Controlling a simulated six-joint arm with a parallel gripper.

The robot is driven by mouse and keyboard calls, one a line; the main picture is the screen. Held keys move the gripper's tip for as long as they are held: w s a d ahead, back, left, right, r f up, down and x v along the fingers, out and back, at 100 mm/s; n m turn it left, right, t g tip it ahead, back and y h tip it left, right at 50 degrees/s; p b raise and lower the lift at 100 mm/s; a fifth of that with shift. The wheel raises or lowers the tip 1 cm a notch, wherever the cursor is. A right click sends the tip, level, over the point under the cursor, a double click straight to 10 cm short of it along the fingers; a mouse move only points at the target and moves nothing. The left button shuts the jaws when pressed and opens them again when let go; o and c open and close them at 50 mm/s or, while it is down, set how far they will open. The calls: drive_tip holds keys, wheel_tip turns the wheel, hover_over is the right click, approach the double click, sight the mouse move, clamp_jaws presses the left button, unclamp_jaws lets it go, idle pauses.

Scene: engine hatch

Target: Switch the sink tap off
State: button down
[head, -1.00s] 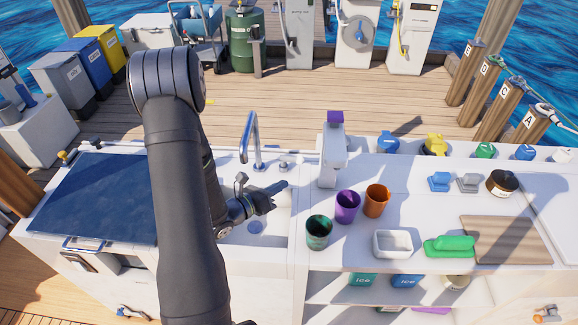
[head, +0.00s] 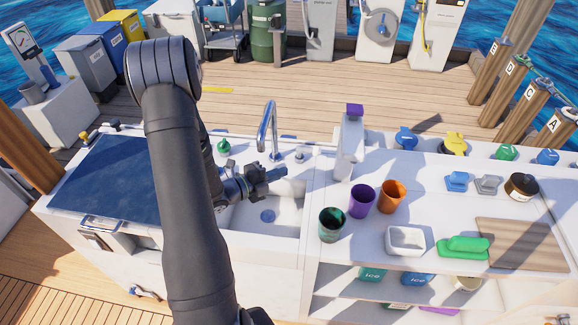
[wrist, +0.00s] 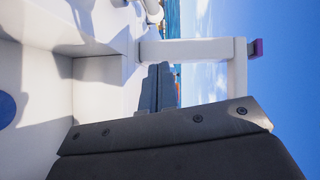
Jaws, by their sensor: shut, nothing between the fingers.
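The silver sink tap (head: 267,125) stands behind the basin in the head view, its neck curved over at the top. A small metal fitting (head: 301,154) is to its right; I cannot tell whether it is the tap's handle. No running water can be made out. My gripper (head: 281,171) is shut and empty, above the white sink basin (head: 285,212), in front of the tap and pointing right. It looks apart from the fitting. In the wrist view the dark fingers (wrist: 160,88) are together, and the tap is not clearly seen.
Right of the sink stands a white dispenser with a purple top (head: 350,145), also in the wrist view (wrist: 200,50). Green, purple (head: 361,201) and orange cups stand on the counter. A green bottle (head: 223,147) is left of the tap. A dark blue panel (head: 115,180) lies further left.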

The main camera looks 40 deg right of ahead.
approach(313, 152)
drive_tip(key=s+d, duration=0.2)
drive_tip(key=s, duration=0.2)
drive_tip(key=w+d, duration=0.1)
drive_tip(key=w+d+f, duration=0.1)
drive_tip(key=d, duration=0.1)
drive_tip(key=shift+d, duration=0.15)
drive_tip(key=shift+w+d+f, duration=0.1)
drive_tip(key=shift+w+d, duration=0.3)
drive_tip(key=shift+d, duration=0.05)
drive_tip(key=shift+w+d, duration=0.25)
drive_tip(key=shift+d, duration=0.2)
